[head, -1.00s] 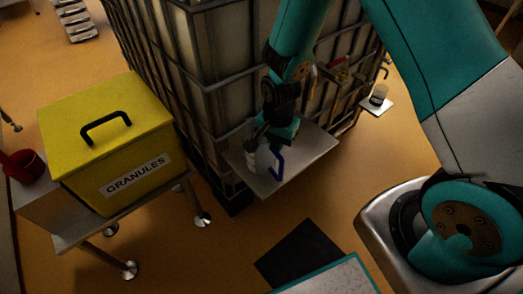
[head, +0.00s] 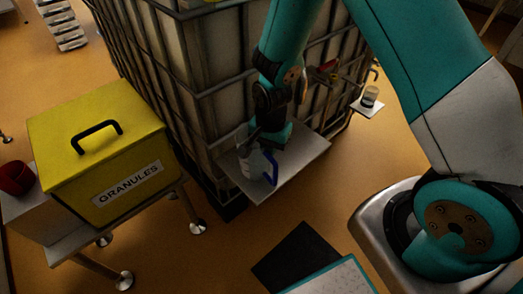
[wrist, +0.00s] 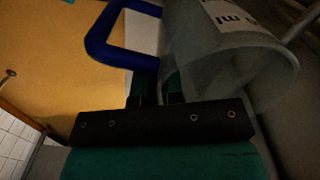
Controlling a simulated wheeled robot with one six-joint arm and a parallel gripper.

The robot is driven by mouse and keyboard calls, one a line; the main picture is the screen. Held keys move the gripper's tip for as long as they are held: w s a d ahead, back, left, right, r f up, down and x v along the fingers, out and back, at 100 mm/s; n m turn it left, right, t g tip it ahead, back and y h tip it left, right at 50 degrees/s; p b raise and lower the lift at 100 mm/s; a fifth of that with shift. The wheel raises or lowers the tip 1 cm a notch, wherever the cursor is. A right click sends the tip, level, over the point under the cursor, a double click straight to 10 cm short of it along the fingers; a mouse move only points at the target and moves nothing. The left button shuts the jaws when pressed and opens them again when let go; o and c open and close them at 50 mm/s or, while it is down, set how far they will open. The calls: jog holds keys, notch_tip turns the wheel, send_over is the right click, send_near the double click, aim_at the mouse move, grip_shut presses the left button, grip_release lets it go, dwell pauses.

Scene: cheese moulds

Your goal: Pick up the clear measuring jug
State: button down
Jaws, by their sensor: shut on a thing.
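The clear measuring jug (head: 246,167) with a blue handle (head: 271,170) is at the small grey shelf (head: 300,166) on the caged tank. In the wrist view the jug (wrist: 222,75) fills the right, with part of a printed label showing, and its blue handle (wrist: 98,42) is at the left. My gripper (head: 259,146) is at the top of the jug and shut on it. In the wrist view its fingers (wrist: 158,88) sit between handle and jug body; the exact contact is hidden. I cannot tell whether the jug's base touches the shelf.
The caged tank (head: 187,95) stands close behind the shelf. A yellow GRANULES box (head: 100,150) stands on a low stand at the left, with a red container (head: 16,178) beside it. A small cup (head: 370,96) stands on another ledge at right.

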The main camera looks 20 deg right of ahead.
notch_tip(320, 180, up, 7)
jog(key=shift+s+f+p, duration=0.15)
jog(key=shift+p, duration=0.75)
jog(key=s+d+p, duration=0.3)
jog(key=s+p, duration=0.5)
jog(key=s, duration=0.1)
jog(key=s+d+p, duration=0.3)
jog(key=s+p, duration=0.6)
jog(key=shift+s, duration=0.35)
jog(key=shift+d, duration=0.1)
